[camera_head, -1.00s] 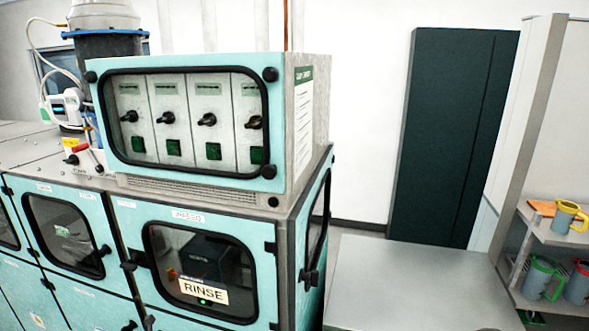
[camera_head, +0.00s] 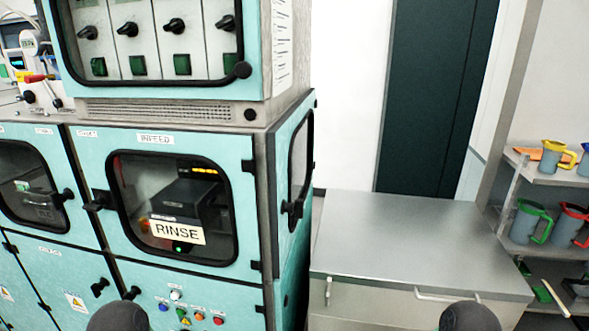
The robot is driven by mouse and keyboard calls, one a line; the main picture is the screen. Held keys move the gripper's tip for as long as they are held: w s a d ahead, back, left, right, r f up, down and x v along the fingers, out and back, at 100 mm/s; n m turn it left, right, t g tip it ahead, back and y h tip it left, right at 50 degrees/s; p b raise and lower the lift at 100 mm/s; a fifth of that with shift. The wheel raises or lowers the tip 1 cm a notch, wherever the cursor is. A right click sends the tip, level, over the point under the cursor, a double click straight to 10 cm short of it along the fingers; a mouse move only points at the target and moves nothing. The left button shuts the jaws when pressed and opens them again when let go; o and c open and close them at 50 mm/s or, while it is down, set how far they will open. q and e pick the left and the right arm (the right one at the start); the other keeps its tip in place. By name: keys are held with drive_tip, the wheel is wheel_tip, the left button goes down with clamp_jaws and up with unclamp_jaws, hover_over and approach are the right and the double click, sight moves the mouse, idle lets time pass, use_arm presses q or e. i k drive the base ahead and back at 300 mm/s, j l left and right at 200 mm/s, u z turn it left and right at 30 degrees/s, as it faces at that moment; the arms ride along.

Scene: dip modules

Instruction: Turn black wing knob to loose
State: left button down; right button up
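Several black knobs show on the teal machine, and I cannot tell which is the task's wing knob. One black wing-shaped knob (camera_head: 97,201) sits at the left edge of the INFEED door (camera_head: 225,165). Another black knob (camera_head: 292,208) is on the machine's right side door. A third black knob (camera_head: 101,287) is on the lower left panel. More black knobs (camera_head: 174,26) sit in a row in the upper control box. Two dark rounded parts, likely of my arms, show at the bottom edge. No gripper fingers are in view.
A grey metal bench (camera_head: 400,235) stands right of the machine with a clear top. Shelves at the right hold several jugs, one with a yellow rim (camera_head: 553,158). A button panel (camera_head: 190,305) is below the INFEED door. A dark door (camera_head: 435,95) is behind.

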sight(24, 98)
drive_tip(key=u, duration=1.35)
drive_tip(key=i+j+z, duration=0.1)
drive_tip(key=j, duration=0.3)
drive_tip(key=i+j, duration=0.3)
drive_tip(key=i+j+z, duration=0.15)
drive_tip(key=j, duration=0.3)
